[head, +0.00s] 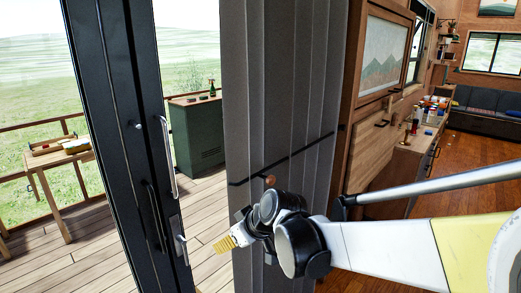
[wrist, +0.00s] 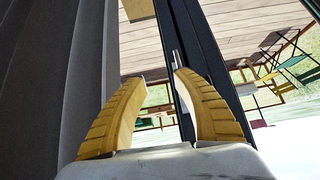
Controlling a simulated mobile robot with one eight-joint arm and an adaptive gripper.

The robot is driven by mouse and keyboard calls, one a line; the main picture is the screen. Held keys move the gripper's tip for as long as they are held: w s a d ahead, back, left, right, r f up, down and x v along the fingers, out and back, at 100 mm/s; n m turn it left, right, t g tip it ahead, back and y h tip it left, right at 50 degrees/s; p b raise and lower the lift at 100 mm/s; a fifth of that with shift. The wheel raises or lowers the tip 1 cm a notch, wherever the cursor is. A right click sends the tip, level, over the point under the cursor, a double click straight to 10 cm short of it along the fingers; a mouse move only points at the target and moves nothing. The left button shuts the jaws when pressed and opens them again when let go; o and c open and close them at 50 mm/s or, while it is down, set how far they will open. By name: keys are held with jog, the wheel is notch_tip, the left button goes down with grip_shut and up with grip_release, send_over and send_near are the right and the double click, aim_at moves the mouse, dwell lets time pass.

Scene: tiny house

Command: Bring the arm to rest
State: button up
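My gripper (head: 223,245) has yellow ribbed fingers and is at the end of my white and yellow arm, which reaches in from the right. In the head view it is in front of the lower part of a grey ribbed panel (head: 280,90), pointing left toward the doorway. In the wrist view the fingers of my gripper (wrist: 161,78) are apart, with nothing held between them. The black door (head: 110,70) shows behind the gap, apart from the fingers as far as I can tell.
The black door has a silver handle (head: 181,243) left of my gripper. Outside are a wooden deck (head: 110,270), a green cabinet (head: 197,140) and a wooden table (head: 60,157). On the right, a wooden counter (head: 405,160) and dark sofa (head: 490,110) stand beside bare floor.

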jog(key=s+d+r+m+t+h, duration=0.1)
jog(key=s+d+r+m+h, duration=0.15)
jog(key=s+d, duration=0.45)
jog(key=s+d+r+m+t+h, duration=0.1)
jog(key=s+d+r+m, duration=0.15)
jog(key=d, duration=0.85)
jog(key=s+d+f+m+h, duration=0.2)
jog(key=s+d+m, duration=0.3)
jog(key=s+d, duration=0.6)
jog(key=shift+d+f+h, duration=0.25)
jog(key=shift+d+h, duration=0.2)
jog(key=shift+h, duration=0.2)
jog(key=shift+s, duration=0.1)
